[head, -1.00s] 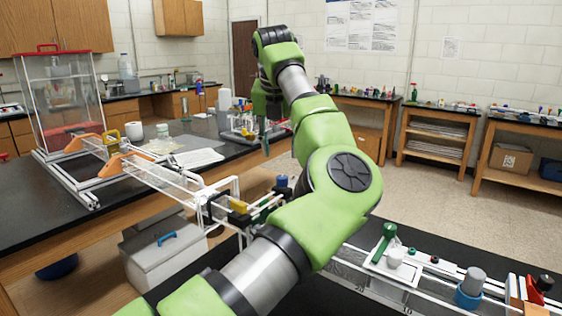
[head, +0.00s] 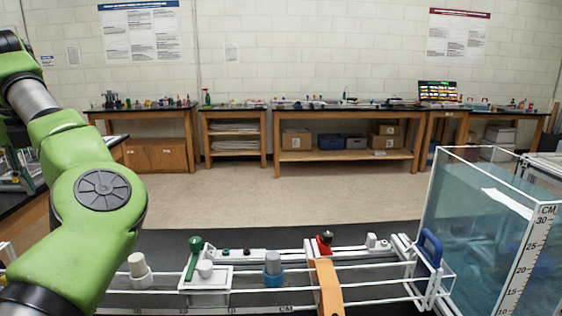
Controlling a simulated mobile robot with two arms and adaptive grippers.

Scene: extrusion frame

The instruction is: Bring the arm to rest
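My green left arm rises from the lower left of the head view, with a round dark joint cap at its elbow. It bends up and away to the left edge, where the picture cuts it off. Its gripper is out of the picture, so I cannot see its fingers or whether it holds anything. My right arm and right gripper do not show at all.
A dark bench (head: 350,238) crosses the front, bearing a clear rail apparatus with a green-handled white block (head: 207,279), a blue-based grey cylinder (head: 272,268) and an orange bar (head: 326,287). A water tank (head: 470,225) stands right. Open floor (head: 300,195) lies beyond, before wooden wall tables (head: 350,127).

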